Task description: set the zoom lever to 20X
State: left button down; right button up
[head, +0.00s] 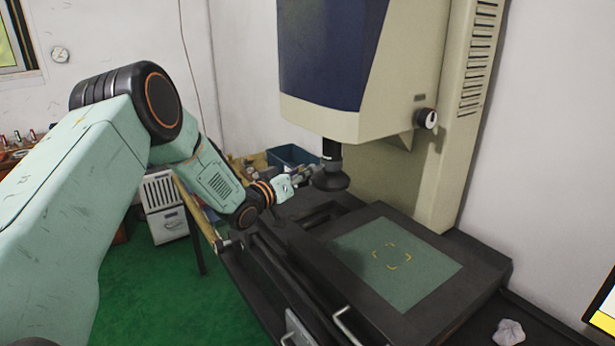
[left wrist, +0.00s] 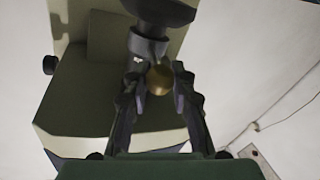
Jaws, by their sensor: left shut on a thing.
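The zoom lever's round brass knob (left wrist: 159,80) shows between the fingers in the left wrist view. My left gripper (left wrist: 158,84) is shut on this knob. In the head view my left gripper (head: 308,173) reaches in from the left against the dark lens barrel (head: 332,178) under the machine's head. The lens barrel also shows at the top of the left wrist view (left wrist: 160,12), with a grey collar (left wrist: 149,46) beside the knob. The knob is too small to make out in the head view. I cannot read any zoom marking. My right gripper is not in view.
The measuring machine (head: 398,72) stands over a dark stage with a green glass plate (head: 392,275). A side knob (head: 426,118) sticks out of its head. A blue bin (head: 291,155) is behind my gripper. A crumpled white cloth (head: 509,332) lies at the front right.

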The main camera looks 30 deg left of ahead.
pick_arm(q)
jog(key=shift+w+a+r, duration=0.1)
jog(key=shift+w+a, duration=0.05)
jog(key=shift+a, duration=0.5)
jog(key=shift+r, duration=0.1)
jog(key=c, duration=1.6)
grip_release()
jog(key=o, duration=0.5)
jog(key=shift+w+a+f, duration=0.1)
jog(key=shift+w+f, duration=0.05)
jog(key=shift+f, duration=0.05)
jog(key=shift+d+r, duration=0.1)
jog(key=shift+d, duration=0.1)
